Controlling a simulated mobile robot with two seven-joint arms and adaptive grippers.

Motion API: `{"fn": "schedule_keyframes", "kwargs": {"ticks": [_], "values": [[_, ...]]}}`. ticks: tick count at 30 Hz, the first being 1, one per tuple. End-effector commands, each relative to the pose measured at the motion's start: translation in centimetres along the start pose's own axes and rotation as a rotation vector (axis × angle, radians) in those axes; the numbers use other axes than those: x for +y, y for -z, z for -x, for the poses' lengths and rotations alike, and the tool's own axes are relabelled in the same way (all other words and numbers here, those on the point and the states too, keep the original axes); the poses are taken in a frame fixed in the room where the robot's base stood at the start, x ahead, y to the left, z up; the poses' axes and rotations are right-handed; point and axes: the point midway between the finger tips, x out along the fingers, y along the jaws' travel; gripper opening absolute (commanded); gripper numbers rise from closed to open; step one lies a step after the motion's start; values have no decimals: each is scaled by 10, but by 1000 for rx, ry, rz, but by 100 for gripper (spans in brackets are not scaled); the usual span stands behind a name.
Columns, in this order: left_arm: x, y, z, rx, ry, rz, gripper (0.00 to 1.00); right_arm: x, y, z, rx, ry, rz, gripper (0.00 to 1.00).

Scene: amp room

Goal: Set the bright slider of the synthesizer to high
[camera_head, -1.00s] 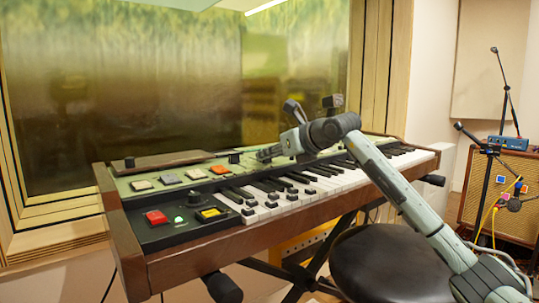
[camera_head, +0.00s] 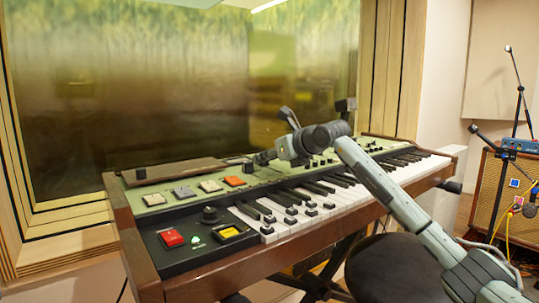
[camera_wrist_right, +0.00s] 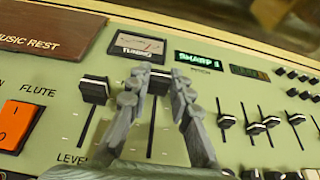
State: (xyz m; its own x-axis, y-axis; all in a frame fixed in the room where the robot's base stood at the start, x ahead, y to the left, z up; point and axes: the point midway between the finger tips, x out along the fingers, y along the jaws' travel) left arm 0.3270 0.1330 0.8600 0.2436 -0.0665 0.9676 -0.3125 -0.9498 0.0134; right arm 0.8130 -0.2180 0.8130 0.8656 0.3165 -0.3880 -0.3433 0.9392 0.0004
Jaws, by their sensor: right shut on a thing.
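The synthesizer (camera_head: 190,255) is a brown keyboard with a pale green panel. My right gripper (camera_head: 256,162) reaches over the keys to the panel behind the orange button. In the right wrist view, my right gripper (camera_wrist_right: 157,90) is shut on a dark slider cap (camera_wrist_right: 159,76) with a light stripe. This cap sits near the upper end of its slot, below the tuning meter (camera_wrist_right: 141,45). The slot runs down between the fingers. Its label is hidden, so I cannot read whether it says bright. My left gripper is out of view.
Another slider (camera_wrist_right: 93,90) labelled level stands left of the fingers, its cap high. Several small sliders (camera_wrist_right: 253,128) stand to the right. An orange flute switch (camera_wrist_right: 18,124) lies left. A black stool (camera_head: 395,268) stands before the keyboard, and a window (camera_head: 150,80) is behind it.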

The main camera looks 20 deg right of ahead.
Motion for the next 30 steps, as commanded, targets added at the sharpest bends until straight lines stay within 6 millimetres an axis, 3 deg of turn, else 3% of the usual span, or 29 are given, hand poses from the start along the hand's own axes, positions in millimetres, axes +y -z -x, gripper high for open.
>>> {"fn": "schedule_keyframes", "kwargs": {"ticks": [5,6,11,22,30], "values": [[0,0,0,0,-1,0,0,-2,-4,0,-15,5,0,0],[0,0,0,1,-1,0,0,-2,-5,0,-15,5,0,24],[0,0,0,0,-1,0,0,-1,-4,0,-13,4,0,41],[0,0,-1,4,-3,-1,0,-1,-3,7,-11,3,1,41],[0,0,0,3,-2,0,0,-2,-2,58,-11,5,4,41]]}}
